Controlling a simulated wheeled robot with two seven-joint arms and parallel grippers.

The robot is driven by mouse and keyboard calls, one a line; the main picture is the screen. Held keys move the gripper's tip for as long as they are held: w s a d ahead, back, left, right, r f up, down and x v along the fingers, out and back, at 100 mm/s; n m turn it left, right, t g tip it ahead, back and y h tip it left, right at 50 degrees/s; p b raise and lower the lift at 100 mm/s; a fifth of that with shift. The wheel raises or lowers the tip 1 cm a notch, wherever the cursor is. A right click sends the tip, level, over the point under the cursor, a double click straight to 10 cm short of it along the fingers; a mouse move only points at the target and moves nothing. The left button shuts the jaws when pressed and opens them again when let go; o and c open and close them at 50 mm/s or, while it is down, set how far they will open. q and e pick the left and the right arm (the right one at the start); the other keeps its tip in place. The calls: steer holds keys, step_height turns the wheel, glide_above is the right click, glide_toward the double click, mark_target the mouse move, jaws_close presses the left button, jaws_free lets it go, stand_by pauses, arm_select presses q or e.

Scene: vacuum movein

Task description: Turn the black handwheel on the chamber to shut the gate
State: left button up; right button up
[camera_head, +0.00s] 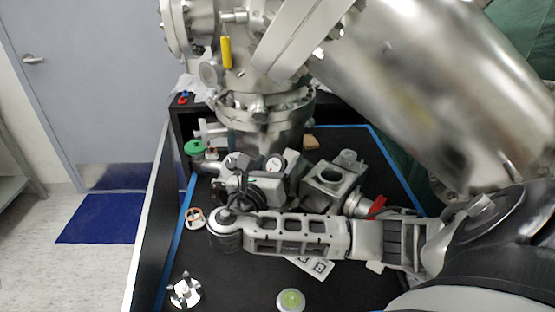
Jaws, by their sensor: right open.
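The steel chamber (430,85) fills the upper right of the head view. A steel column with a wide flange (265,112) stands left of it. My right arm comes in from the right, low across the dark bench, and its wrist bends at the left end. My right gripper (243,186) is just above that bend, in front of the fittings below the flange, and is open. Dark curved parts show around the gripper, but I cannot tell the black handwheel from them; the gripper and wrist cover that spot. I cannot tell whether they touch. My left gripper is not in view.
A green round knob (194,147) stands at the bench's left edge. A steel block with a round opening (330,182) and a red handle (377,206) lie behind my forearm.

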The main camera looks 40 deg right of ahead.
steer(key=shift+x, duration=0.85)
steer(key=c, duration=1)
steer(key=shift+o, duration=0.2)
